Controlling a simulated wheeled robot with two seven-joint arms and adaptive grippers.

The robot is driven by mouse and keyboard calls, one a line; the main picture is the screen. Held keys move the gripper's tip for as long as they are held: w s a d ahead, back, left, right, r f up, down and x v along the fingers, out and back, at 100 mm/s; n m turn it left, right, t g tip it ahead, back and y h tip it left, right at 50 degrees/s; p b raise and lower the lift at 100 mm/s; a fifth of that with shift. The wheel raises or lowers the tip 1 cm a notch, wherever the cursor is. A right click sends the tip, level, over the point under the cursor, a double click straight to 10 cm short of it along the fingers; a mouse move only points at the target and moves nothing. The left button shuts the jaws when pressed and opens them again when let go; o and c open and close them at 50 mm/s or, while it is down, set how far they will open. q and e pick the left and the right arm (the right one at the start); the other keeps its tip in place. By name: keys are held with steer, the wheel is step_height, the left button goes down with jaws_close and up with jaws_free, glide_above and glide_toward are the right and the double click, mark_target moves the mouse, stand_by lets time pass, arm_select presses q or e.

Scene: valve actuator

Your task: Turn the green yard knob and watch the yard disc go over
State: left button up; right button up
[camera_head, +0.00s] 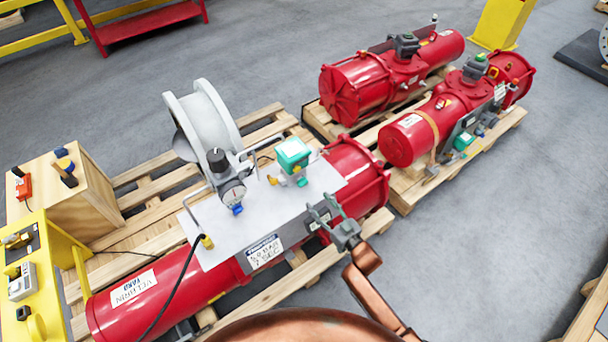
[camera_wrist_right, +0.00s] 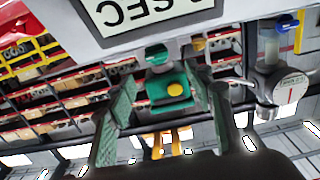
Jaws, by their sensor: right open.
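A green block-shaped unit (camera_head: 293,152) with a pale top stands on the white plate (camera_head: 215,235) of the front red actuator (camera_head: 135,300). In the right wrist view, a green part with a yellow button (camera_wrist_right: 176,90) shows between my finger pads, farther off. I cannot tell for certain which part is the yard knob, and I cannot make out a yard disc. My right gripper (camera_head: 322,209) is open at the plate's front edge, beside the label (camera_head: 263,250), apart from the green unit. Its fingers also show in the right wrist view (camera_wrist_right: 168,98). My left gripper is out of view.
A gauge (camera_head: 233,193) with a black knob stands left of the green unit. A grey flanged wheel (camera_head: 208,118) is behind it. Two more red actuators (camera_head: 355,88) lie on pallets at the back right. A yellow panel (camera_head: 55,245) is at left.

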mark_target(305, 184)
steer(key=shift+w+f, duration=0.1)
steer(key=shift+w, duration=0.9)
steer(key=x, duration=0.2)
steer(key=b+x, duration=0.1)
steer(key=x, duration=0.2)
steer(key=shift+a, duration=0.4)
steer(key=shift+w+a+b, duration=0.25)
steer(key=shift+w+b, duration=0.05)
steer(key=shift+w, duration=0.05)
steer(key=shift+w+a, duration=0.15)
steer(key=shift+w, duration=0.15)
steer(key=c, duration=1.1)
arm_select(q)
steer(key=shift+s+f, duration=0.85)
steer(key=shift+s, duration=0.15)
arm_select(e)
steer(key=shift+c, duration=0.3)
